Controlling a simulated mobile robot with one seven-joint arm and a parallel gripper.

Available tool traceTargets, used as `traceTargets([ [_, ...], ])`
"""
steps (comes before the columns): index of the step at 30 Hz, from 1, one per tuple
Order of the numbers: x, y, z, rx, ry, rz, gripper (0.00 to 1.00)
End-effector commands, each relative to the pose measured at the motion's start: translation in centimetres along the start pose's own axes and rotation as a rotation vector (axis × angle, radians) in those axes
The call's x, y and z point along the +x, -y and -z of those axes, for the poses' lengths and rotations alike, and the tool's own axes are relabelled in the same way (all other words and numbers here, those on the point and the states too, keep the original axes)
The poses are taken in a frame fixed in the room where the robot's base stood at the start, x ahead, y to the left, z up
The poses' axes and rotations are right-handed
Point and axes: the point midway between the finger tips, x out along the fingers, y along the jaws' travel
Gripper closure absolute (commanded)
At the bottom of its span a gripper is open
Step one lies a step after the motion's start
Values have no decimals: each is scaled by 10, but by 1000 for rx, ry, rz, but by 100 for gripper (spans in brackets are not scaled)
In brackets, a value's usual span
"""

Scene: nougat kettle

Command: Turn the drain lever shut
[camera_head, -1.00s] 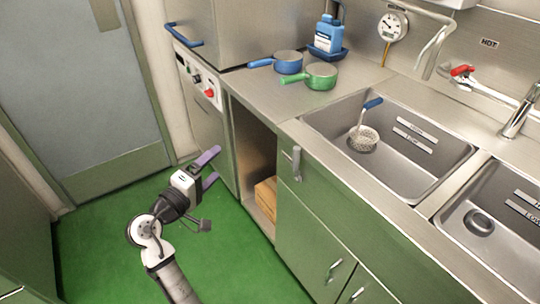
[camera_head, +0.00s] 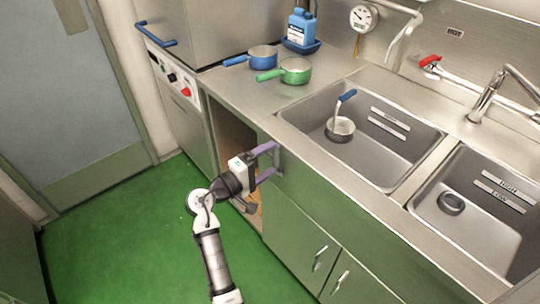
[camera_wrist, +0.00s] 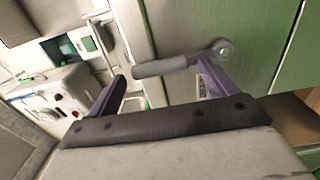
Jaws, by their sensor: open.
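The drain lever is a grey metal handle on the green front panel below the sink edge. In the wrist view the lever (camera_wrist: 168,65) lies across the space between the two purple fingers, with its round pivot end (camera_wrist: 222,48) near the right finger. In the head view the lever (camera_head: 280,161) is partly hidden by the fingers and appears roughly upright. My gripper (camera_head: 275,160) is open, with its fingertips at the panel around the lever. I cannot tell whether either finger touches it. In the wrist view my gripper (camera_wrist: 162,75) shows no closed grasp.
The left sink basin (camera_head: 395,165) holds a strainer with a blue handle (camera_head: 341,128). A blue pan (camera_head: 262,57) and green pan (camera_head: 295,70) stand on the counter. An open cabinet bay is left of the lever. The green floor (camera_head: 120,240) is clear at left.

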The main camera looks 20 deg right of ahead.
Motion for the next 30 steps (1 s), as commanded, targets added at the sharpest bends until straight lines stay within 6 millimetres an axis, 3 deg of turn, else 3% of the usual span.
traceTargets([
  [5,12,0,0,1,-1,0,15],
  [14,14,0,0,1,-1,0,17],
  [28,13,0,0,0,-1,0,78],
  [30,13,0,0,0,-1,0,78],
])
